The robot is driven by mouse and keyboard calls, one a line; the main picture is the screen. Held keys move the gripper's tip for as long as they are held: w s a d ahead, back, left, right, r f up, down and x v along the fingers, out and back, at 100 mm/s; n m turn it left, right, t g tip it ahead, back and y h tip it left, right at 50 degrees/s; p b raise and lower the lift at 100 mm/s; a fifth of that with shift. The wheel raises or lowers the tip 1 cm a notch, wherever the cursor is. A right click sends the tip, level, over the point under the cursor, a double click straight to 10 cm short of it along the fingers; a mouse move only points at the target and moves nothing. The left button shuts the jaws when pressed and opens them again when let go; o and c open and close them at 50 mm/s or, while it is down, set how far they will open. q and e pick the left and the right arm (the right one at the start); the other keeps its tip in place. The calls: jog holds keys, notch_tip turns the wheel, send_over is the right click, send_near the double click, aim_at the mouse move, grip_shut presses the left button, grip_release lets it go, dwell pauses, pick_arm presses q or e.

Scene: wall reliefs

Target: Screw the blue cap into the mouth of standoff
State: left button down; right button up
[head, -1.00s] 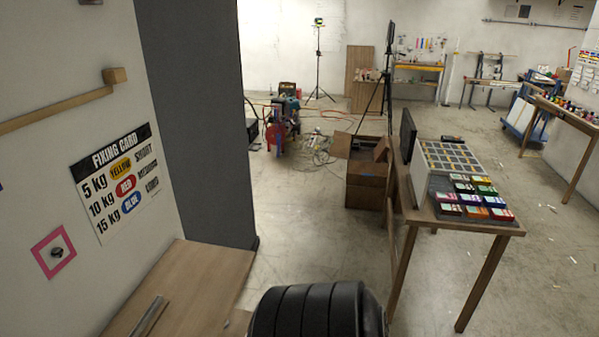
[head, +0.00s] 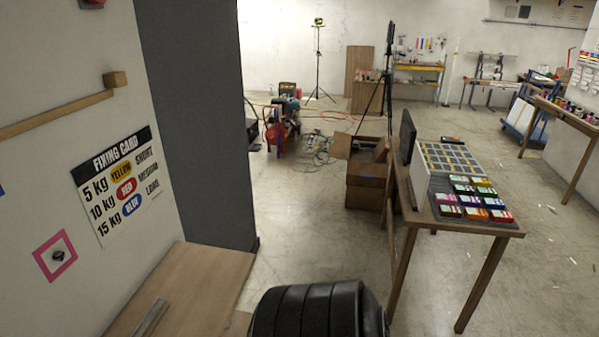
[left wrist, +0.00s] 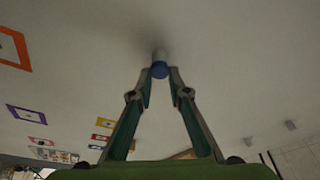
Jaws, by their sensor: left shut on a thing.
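The blue cap (left wrist: 160,70) is between the fingertips of my left gripper (left wrist: 160,75) in the left wrist view, and the gripper is shut on it. A pale cylindrical standoff (left wrist: 160,55) on the wall is directly beyond the cap, in line with it. The cap appears to be at the standoff's mouth; I cannot tell whether it is inside. The cap hides the mouth. Neither gripper shows in the head view.
In the head view, a fixing card (head: 118,183) hangs above a wooden surface (head: 195,280). A table (head: 480,226) stands at the right.

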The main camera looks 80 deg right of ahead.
pick_arm(q)
jog(key=m+g, duration=0.1)
jog(key=m, duration=0.4)
jog(key=shift+m, duration=0.3)
jog(key=c, duration=2.2)
grip_release()
jog(key=shift+o, duration=0.2)
jog(key=shift+f, duration=0.1)
